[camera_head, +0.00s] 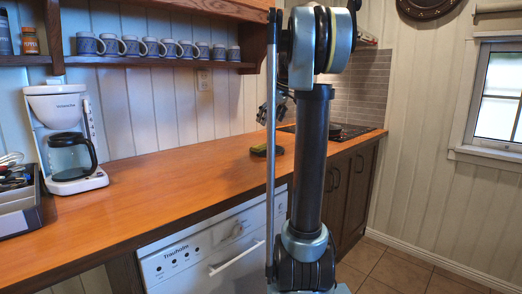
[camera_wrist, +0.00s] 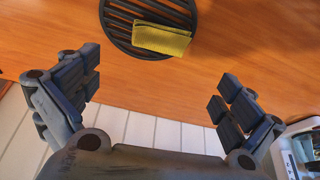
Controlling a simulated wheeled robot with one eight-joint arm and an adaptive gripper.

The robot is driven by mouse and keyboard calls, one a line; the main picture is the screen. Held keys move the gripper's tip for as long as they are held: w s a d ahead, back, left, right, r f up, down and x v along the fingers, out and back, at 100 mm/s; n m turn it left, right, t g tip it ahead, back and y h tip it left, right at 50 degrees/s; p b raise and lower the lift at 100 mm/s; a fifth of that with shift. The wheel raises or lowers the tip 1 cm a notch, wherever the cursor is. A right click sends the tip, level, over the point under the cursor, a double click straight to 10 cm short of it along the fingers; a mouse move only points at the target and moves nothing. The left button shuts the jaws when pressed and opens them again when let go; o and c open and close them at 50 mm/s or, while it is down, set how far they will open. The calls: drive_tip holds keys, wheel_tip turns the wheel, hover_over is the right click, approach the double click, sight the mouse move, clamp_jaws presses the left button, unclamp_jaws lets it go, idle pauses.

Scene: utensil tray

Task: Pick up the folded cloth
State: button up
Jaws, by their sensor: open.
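The folded cloth (camera_wrist: 162,39) is yellow-green and lies on a round black slatted trivet (camera_wrist: 117,28) at the top of the wrist view. In the head view the cloth (camera_head: 262,149) is a small green patch on the counter, left of my arm. My gripper (camera_wrist: 160,86) is open and empty, its fingers wide apart. In the wrist view the cloth lies beyond the fingertips, apart from them. In the head view my gripper (camera_head: 275,108) is partly hidden behind my arm, above the counter.
The wooden counter (camera_head: 190,168) is mostly clear around the cloth. A white coffee maker (camera_head: 70,140) and a utensil tray (camera_head: 18,205) stand at the left. Several mugs (camera_head: 155,48) line a shelf above. A dark stovetop (camera_head: 340,131) lies at the far end.

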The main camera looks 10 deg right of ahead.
hover_over(261, 144)
drive_tip(key=d, duration=0.2)
drive_tip(key=f, duration=0.6)
drive_tip(key=shift+s+a+f, duration=0.1)
drive_tip(key=shift+s+f, duration=0.15)
drive_tip(key=shift+s, duration=0.1)
drive_tip(key=shift+w+x, duration=0.15)
drive_tip(key=shift+x, duration=1.2)
drive_tip(key=shift+w+x, duration=0.1)
drive_tip(key=shift+x, duration=1.25)
drive_tip(key=shift+a+r, duration=0.1)
drive_tip(key=shift+r, duration=0.05)
drive_tip(key=c, duration=0.9)
drive_tip(key=shift+o, duration=0.2)
